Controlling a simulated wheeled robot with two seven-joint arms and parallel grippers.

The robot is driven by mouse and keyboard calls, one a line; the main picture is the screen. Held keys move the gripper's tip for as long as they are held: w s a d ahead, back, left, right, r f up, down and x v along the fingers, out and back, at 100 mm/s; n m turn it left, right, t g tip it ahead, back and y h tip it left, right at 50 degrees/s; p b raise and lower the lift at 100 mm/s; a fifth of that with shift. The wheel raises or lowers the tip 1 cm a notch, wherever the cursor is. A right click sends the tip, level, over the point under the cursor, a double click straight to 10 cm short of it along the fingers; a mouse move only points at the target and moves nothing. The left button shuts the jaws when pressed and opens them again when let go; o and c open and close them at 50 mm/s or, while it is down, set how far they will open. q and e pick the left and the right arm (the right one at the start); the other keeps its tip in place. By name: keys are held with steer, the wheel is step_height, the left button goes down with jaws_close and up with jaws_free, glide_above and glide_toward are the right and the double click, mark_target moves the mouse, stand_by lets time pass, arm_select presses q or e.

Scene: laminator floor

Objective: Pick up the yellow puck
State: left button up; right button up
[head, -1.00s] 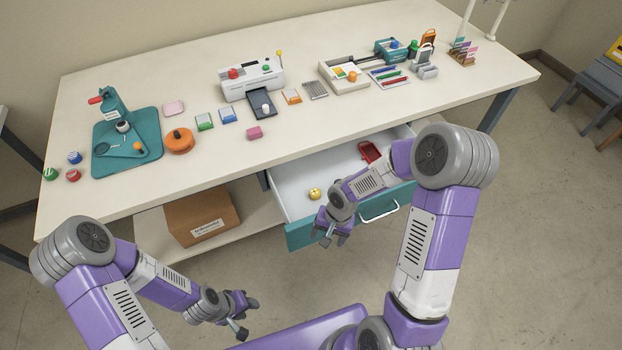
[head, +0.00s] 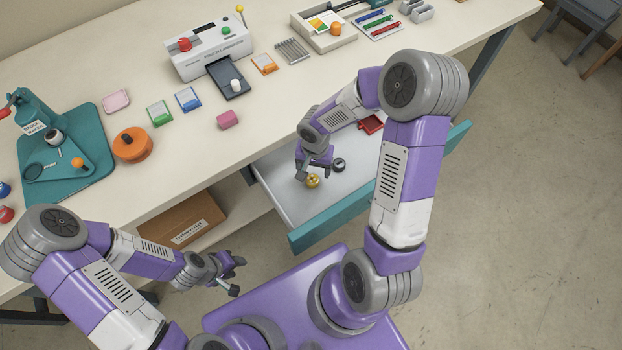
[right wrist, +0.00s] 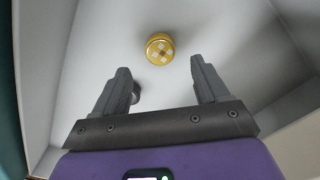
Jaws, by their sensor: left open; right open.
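The yellow puck (head: 312,181) lies on the white floor of the open drawer (head: 285,195). In the right wrist view the yellow puck (right wrist: 160,48) has a pale checkered mark on top and lies beyond the fingertips, roughly centred between them. My right gripper (head: 307,172) is over the drawer, close by the puck; its two fingers (right wrist: 162,70) are apart with nothing between the tips. A dark round thing (head: 338,165) lies in the drawer to the right of the puck; one finger partly hides it in the wrist view. My left gripper (head: 236,275) is open and empty in front of the bench.
A red thing (head: 371,124) lies at the back of the drawer. The drawer's teal front (head: 330,229) and its side walls bound the space around my right gripper.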

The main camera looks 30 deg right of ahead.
mark_target(313, 179)
step_height(313, 179, down, 5)
steer(key=shift+a+r+b, duration=0.1)
steer(key=shift+b, duration=0.8)
steer(key=c, duration=1.2)
